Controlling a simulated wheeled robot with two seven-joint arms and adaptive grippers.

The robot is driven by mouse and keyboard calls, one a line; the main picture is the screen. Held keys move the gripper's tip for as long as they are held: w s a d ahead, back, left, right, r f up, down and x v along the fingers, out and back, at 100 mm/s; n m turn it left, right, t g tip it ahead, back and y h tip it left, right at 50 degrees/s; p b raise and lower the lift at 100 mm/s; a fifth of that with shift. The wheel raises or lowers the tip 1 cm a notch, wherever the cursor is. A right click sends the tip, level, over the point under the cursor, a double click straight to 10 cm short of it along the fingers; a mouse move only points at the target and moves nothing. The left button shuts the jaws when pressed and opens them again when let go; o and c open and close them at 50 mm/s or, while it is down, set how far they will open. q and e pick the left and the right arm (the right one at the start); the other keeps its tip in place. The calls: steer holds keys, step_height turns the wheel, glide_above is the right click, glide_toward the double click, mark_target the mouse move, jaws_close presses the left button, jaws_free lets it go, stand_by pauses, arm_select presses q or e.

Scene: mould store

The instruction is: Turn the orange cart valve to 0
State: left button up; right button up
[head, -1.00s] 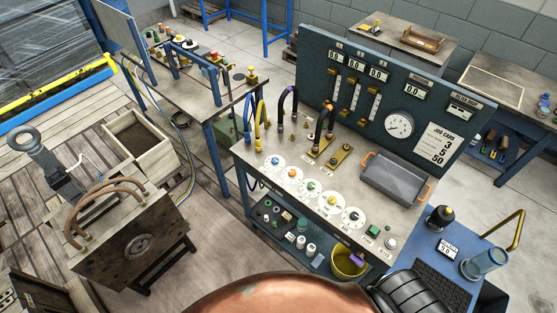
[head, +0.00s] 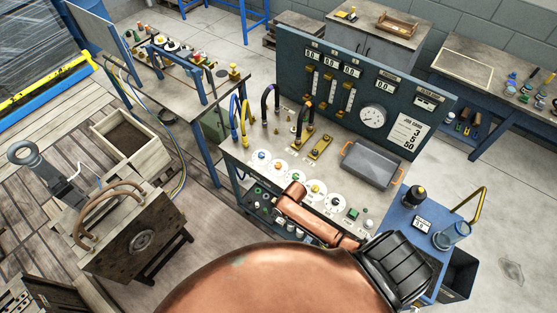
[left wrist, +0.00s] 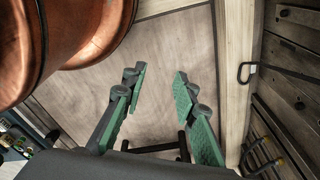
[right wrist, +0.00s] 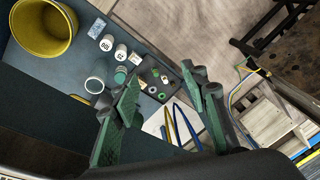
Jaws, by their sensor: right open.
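The orange valve (head: 280,166) is a small orange knob on a white round dial, second from the left in the row on the cart top (head: 240,150). Its setting is too small to read. A copper arm of mine reaches over the front of the cart, near the dials, in the head view. Neither gripper shows there. My right gripper (right wrist: 165,100) is open and empty in its wrist view, over the cart's lower shelf (right wrist: 60,75). My left gripper (left wrist: 157,85) is open and empty in its wrist view, above a wooden surface, away from the valve.
Hoses (head: 267,105) rise behind the dials. A grey tray with orange handles (head: 370,165) sits to their right, before a gauge panel (head: 340,60). A yellow bucket (right wrist: 43,28) and several small containers stand on the lower shelf. A dark mould block (head: 140,240) stands left.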

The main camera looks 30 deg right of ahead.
steer(key=w+r+m+g+p, duration=0.1)
steer(key=w+r+m+p, duration=0.15)
steer(key=w+r, duration=0.8)
step_height(320, 180, up, 9)
steer(key=m+h, duration=0.1)
steer(key=m, duration=0.4)
glide_above(278, 164)
steer(key=shift+s+f+g, duration=0.1)
steer(key=shift+s+g, duration=0.05)
steer(key=shift+g, duration=0.25)
arm_select(q)
steer(key=r, duration=0.1)
steer(key=s+r, duration=0.1)
steer(key=r, duration=0.1)
steer(key=shift+d, duration=0.1)
arm_select(e)
step_height(278, 164, down, 8)
steer(key=shift+r, duration=0.25)
steer(key=shift+c, duration=0.3)
steer(key=shift+n, duration=0.25)
jaws_close()
